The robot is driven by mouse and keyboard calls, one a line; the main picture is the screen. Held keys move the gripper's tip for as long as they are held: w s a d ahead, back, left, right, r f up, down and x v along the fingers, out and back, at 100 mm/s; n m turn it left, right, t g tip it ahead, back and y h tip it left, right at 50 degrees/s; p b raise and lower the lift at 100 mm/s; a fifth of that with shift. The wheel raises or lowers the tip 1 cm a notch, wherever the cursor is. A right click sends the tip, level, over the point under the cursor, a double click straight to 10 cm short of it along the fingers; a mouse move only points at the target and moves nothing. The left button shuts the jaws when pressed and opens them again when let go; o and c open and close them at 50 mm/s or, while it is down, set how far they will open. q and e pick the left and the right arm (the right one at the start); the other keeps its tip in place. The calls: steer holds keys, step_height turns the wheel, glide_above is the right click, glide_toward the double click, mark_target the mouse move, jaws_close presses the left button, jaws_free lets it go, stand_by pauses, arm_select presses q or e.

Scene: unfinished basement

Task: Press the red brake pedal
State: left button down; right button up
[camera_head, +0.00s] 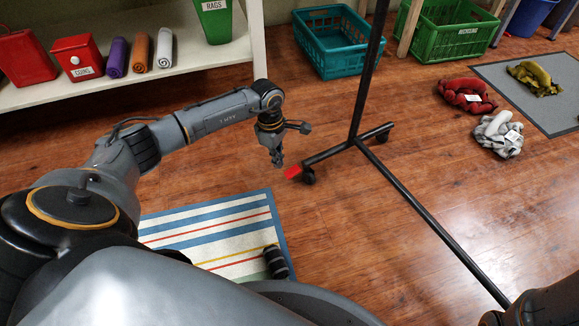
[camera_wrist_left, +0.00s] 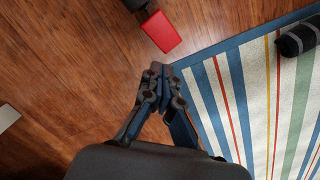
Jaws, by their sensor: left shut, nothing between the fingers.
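The red brake pedal (camera_head: 293,171) is a small red block at the near end of the black rolling rack's foot, beside a caster. It also shows in the left wrist view (camera_wrist_left: 161,32), just beyond the fingertips. My left gripper (camera_head: 278,161) points down, just left of the pedal in the head view. Its fingers (camera_wrist_left: 158,71) are shut and empty, and a gap of floor shows between them and the pedal in the wrist view. I cannot tell its exact height. My right gripper does not show.
The black rack's upright (camera_head: 366,75) and long base bar (camera_head: 430,215) cross the floor. A striped rug (camera_head: 215,232) lies near me. Red (camera_head: 466,95) and grey (camera_head: 498,134) cloths lie at right. A white shelf (camera_head: 215,62) stands at the back left.

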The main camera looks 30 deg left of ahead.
arm_select(q)
step_height(320, 180, up, 12)
steer(key=a, duration=0.1)
steer(key=shift+a, duration=0.15)
stand_by(0.3)
steer(key=shift+s, duration=0.1)
stand_by(0.3)
